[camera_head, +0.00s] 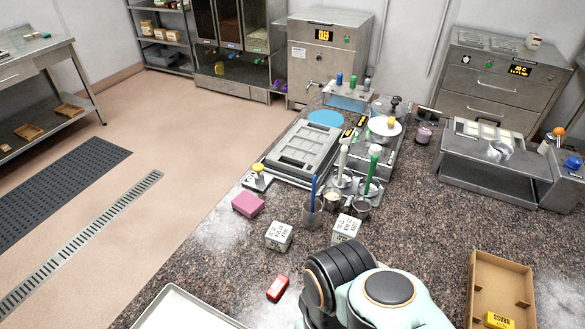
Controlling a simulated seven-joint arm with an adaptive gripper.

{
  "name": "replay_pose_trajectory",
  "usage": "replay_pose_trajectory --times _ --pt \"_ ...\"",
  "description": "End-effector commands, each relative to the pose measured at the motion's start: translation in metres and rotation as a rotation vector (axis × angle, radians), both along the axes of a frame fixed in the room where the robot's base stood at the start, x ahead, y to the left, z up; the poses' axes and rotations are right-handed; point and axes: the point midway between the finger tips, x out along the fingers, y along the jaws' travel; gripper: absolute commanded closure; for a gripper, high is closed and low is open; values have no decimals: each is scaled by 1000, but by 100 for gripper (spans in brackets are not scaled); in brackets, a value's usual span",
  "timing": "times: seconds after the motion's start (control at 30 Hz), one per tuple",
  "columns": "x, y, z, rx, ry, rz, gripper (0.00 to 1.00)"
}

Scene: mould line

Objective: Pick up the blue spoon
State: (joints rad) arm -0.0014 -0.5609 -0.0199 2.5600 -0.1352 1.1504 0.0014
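A thin blue handle (313,190) stands nearly upright in a small grey metal cup (312,216) near the middle of the counter. It looks like the blue spoon, but its lower end is hidden inside the cup. Part of my arm rises at the bottom of the picture, to the right of and nearer than the cup. My gripper is not in view, so I cannot see its fingers or whether it holds anything.
A green-handled tool (373,168) and a white-handled tool (342,163) stand just right of the cup. White labelled blocks (278,236) (346,228), a pink block (248,204) and a red item (277,288) lie nearby. A cardboard tray (484,266) lies at right.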

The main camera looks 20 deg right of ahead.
Motion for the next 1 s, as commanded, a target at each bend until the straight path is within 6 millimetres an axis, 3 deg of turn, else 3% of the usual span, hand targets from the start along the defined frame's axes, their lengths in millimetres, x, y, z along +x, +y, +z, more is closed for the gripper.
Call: replay_pose_trajectory --times 0.4,0.43,0.57,1.0 --pt "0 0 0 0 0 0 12" --pt "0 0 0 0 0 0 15" --pt "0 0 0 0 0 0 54" --pt "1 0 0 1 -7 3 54"
